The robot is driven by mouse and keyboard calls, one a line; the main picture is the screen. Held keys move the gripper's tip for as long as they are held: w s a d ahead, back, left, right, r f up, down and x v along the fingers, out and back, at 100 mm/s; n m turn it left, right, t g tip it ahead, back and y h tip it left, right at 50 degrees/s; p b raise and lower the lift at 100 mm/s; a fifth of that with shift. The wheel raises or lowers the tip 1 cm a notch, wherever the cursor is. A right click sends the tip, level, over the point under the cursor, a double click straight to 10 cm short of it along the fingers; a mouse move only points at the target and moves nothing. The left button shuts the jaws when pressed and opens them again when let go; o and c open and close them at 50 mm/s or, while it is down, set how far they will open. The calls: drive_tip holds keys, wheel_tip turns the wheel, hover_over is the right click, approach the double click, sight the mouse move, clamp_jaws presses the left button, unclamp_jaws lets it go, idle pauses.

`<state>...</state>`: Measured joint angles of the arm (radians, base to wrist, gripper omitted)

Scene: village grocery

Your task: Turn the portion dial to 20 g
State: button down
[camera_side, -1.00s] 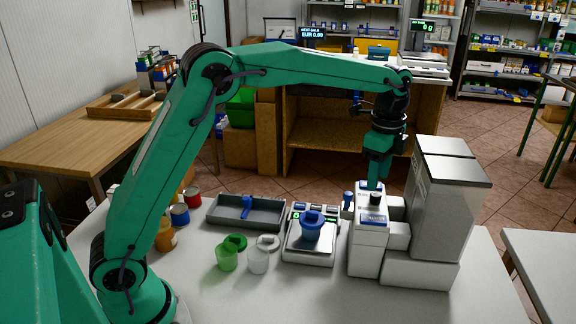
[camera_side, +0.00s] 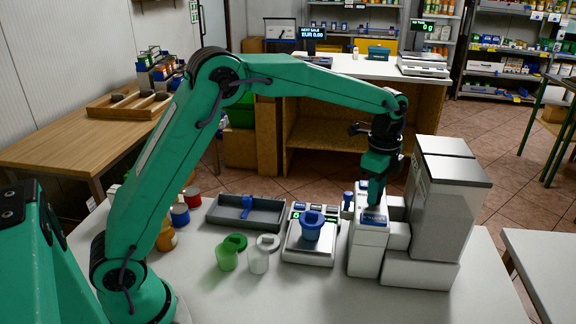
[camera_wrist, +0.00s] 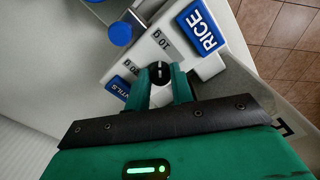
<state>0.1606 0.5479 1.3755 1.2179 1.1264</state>
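The portion dial (camera_wrist: 160,71) is a round black knob with a white mark, on top of the white dispenser (camera_side: 366,250). In the wrist view a "10 g" label is beside it, and a second label ending in "g" is partly hidden. I cannot tell which label the mark points to. My gripper (camera_wrist: 160,88) has one green finger on each side of the dial, with a gap showing between them; contact is not clear. In the side view my gripper (camera_side: 374,197) points down at the dispenser top and hides the dial.
A blue RICE plate (camera_wrist: 200,27) and a partly hidden LENTILS plate (camera_wrist: 118,87) flank the dial. A blue knob (camera_wrist: 120,34) stands close by. A scale (camera_side: 308,251) with a blue cup (camera_side: 312,229) stands left of the dispenser, and a grey hopper (camera_side: 443,205) right of it.

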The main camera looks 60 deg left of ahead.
drive_tip(key=shift+n, duration=0.3)
drive_tip(key=n, duration=0.7)
drive_tip(key=shift+n, duration=0.3)
drive_tip(key=n, duration=0.3)
drive_tip(key=shift+r+n, duration=0.1)
drive_tip(key=shift+n, duration=0.2)
drive_tip(key=shift+d+n, duration=0.1)
drive_tip(key=shift+n, duration=1.9)
drive_tip(key=c, duration=1.2)
unclamp_jaws()
